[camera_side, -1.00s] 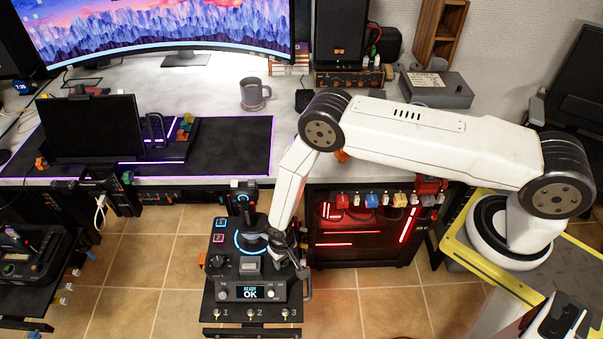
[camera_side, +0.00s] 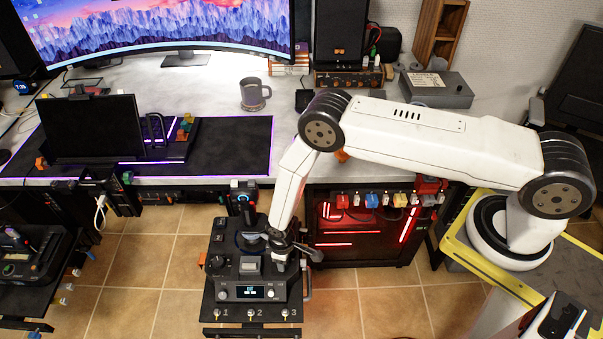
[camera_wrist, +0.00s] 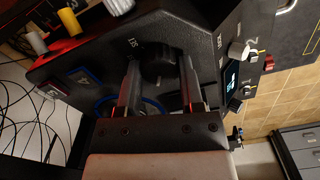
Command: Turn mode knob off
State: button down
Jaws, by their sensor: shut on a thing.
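The black control panel (camera_side: 222,286) stands on a stand in front of the desk. In the wrist view a round black knob (camera_wrist: 157,66) sits on the panel between the two fingers of my gripper (camera_wrist: 161,74). I take it as the mode knob; its pointer and setting are not readable. My gripper is shut on it. In the side view my gripper (camera_side: 279,248) is at the panel's right side and hides the knob. The panel's display (camera_side: 249,293) shows small, unreadable blue text.
Another black knob (camera_side: 217,262) is at the panel's left. A joystick (camera_side: 243,200) stands behind the panel. Several toggles line the front edge. A dark cabinet with red lights (camera_side: 345,243) stands close on the right. Tiled floor (camera_side: 150,262) is clear to the left.

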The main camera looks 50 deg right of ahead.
dwell(0.4)
jog(key=shift+c, duration=1.1)
grip_release()
jog(key=shift+r, duration=0.15)
jog(key=shift+r, duration=3.8)
jog(key=shift+r, duration=0.1)
